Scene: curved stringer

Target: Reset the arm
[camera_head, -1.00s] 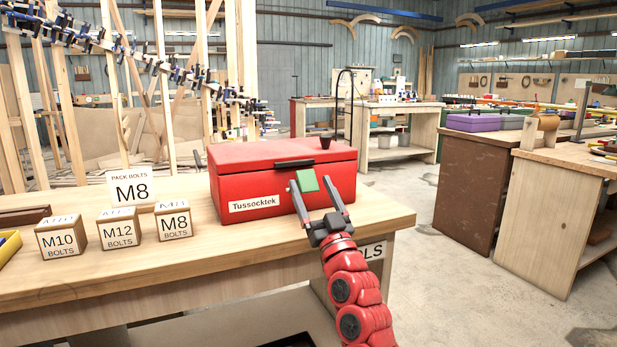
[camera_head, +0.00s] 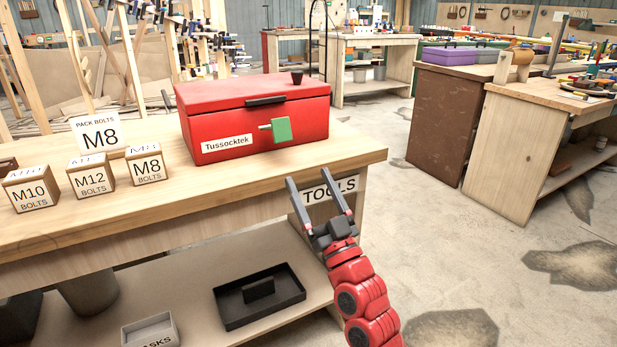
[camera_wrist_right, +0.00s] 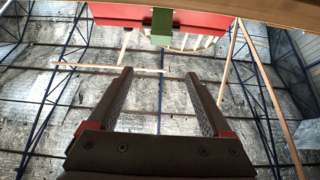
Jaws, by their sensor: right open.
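My right gripper (camera_head: 320,190) is open and empty, in front of the workbench's front right edge, by the TOOLS label. In the right wrist view its two fingers (camera_wrist_right: 158,95) stand apart with nothing between them. A red toolbox (camera_head: 225,130) labelled Tussocktek stands shut on the bench. A green tag (camera_head: 282,130) is on its front, apart from the gripper; the toolbox (camera_wrist_right: 205,22) and green tag (camera_wrist_right: 162,22) also show in the right wrist view. My left gripper is not in view.
Wooden boxes marked M10 (camera_head: 32,190), M12 (camera_head: 91,176) and M8 (camera_head: 146,165) stand on the workbench (camera_head: 200,195) beside a PACK BOLTS sign (camera_head: 98,134). A black tray (camera_head: 240,312) lies on the lower shelf. Open floor (camera_head: 430,230) is to the right.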

